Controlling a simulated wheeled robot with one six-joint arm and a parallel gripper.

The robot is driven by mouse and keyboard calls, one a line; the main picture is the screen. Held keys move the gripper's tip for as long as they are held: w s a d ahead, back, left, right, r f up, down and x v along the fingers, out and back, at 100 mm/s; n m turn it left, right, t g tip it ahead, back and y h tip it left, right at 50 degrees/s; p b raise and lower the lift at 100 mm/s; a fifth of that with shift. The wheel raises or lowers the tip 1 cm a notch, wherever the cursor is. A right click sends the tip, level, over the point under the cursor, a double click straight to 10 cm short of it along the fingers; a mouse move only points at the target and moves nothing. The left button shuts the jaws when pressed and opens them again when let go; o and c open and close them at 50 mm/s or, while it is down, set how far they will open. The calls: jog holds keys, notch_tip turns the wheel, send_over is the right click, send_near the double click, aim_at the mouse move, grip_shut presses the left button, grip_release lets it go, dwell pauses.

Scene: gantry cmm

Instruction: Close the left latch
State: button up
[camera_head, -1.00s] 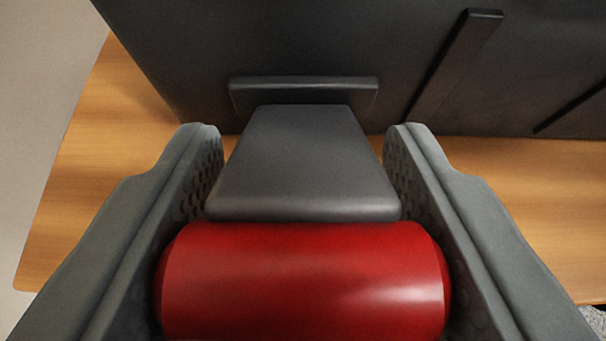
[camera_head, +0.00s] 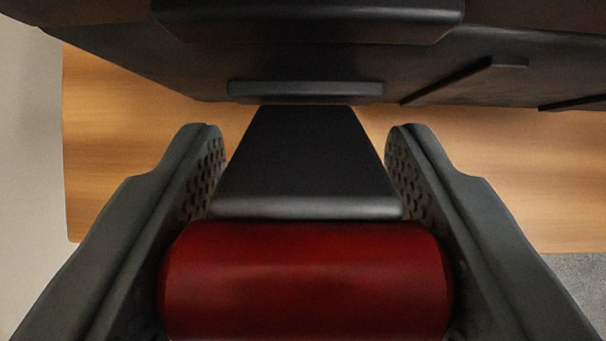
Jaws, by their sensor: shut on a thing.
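The left latch shows as a dark grey lever (camera_head: 305,165) with a red, rounded end piece (camera_head: 305,280) in the camera view. The lever runs from a dark mounting plate (camera_head: 305,90) on the underside or side of a large dark case (camera_head: 440,60) toward me. My gripper (camera_head: 303,150) has one grey, dimpled finger on each side of the latch. The fingers are shut on the red end piece, which fills the gap between them low in the picture. The fingertips reach past the red piece, alongside the grey lever. The case hides whatever lies above it.
A wooden table top (camera_head: 120,140) lies below and behind the case, with bare wood at left and right. A dark block (camera_head: 305,18) juts from the case at the top of the picture. Thin dark ribs (camera_head: 460,80) run along the case at right. Grey floor (camera_head: 590,280) shows at lower right.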

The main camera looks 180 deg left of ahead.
jog(key=shift+w+r+g, duration=0.25)
jog(key=shift+w+g, duration=0.2)
jog(key=shift+g, duration=0.55)
jog(key=o, duration=1.4)
jog(key=shift+w, duration=0.1)
jog(key=shift+r, duration=0.1)
jog(key=v, duration=1.7)
jog(key=shift+d+r, duration=0.15)
